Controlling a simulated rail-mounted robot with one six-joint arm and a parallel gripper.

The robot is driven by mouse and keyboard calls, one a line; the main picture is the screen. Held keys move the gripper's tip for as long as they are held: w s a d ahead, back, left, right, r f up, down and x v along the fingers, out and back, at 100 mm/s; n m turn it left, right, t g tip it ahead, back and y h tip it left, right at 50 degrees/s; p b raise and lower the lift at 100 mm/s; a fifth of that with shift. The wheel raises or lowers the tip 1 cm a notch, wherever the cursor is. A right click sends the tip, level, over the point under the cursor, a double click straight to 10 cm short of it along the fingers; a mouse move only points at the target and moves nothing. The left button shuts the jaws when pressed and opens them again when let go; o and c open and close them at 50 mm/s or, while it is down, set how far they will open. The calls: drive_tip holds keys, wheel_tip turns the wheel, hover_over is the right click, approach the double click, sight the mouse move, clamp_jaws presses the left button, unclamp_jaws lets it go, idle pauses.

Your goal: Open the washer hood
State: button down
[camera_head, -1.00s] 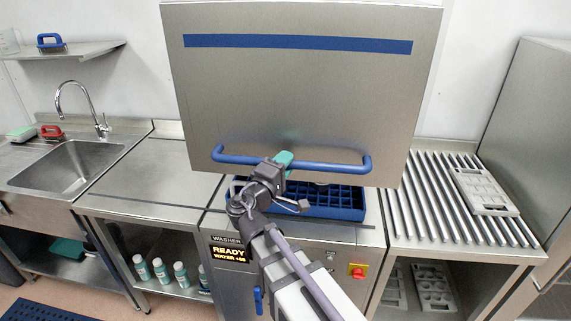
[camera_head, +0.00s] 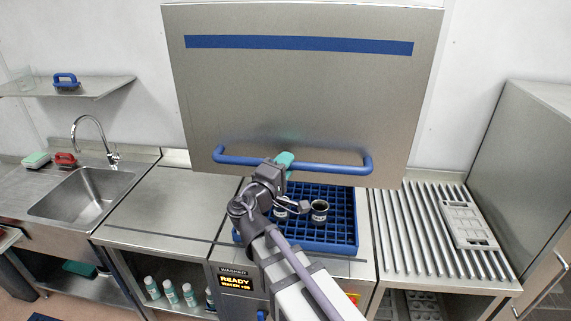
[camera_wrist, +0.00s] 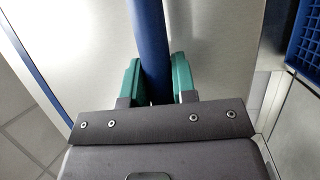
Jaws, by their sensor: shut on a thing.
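The washer hood (camera_head: 300,95) is a large steel box with a blue stripe, raised above the washer. Its blue bar handle (camera_head: 330,167) runs along the lower front. My gripper (camera_head: 284,160) is at the handle, left of its middle. In the wrist view, the green fingers of my gripper (camera_wrist: 158,82) are shut on the blue handle (camera_wrist: 152,40), one on each side. Below the hood, a blue rack (camera_head: 347,215) with a grid shows, holding dark cups (camera_head: 319,211); my arm hides part of it.
A washer display (camera_head: 236,280) reads READY. A steel counter (camera_head: 160,205) and a sink (camera_head: 85,190) lie to the left. On the right is a ribbed drain surface (camera_head: 415,230) with a pale mould tray (camera_head: 468,224). A tall steel cabinet (camera_head: 525,160) stands far right.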

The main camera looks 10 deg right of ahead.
drive_tip(key=c, duration=0.9)
unclamp_jaws()
drive_tip(key=shift+s, duration=0.1)
drive_tip(key=b+v, duration=0.2)
drive_tip(key=v, duration=0.8)
drive_tip(key=shift+s+a+f, duration=0.15)
drive_tip(key=shift+s+a, duration=0.05)
drive_tip(key=shift+a, duration=0.15)
drive_tip(key=s+d+f+m+g+y+b, duration=0.2)
drive_tip(key=d+f+g+y+b, duration=0.1)
drive_tip(key=f, duration=0.8)
drive_tip(key=s+d+f+m+g+y+b, duration=0.3)
drive_tip(key=f+g+y+b, duration=0.3)
drive_tip(key=f, duration=0.5)
drive_tip(key=s+d+f+m+g+y+b, duration=0.3)
drive_tip(key=f+g+y+b, duration=0.1)
drive_tip(key=f, duration=0.7)
drive_tip(key=shift+s+d+f+g+y, duration=0.25)
drive_tip(key=shift+d+f+g+y, duration=0.15)
drive_tip(key=shift+g, duration=0.3)
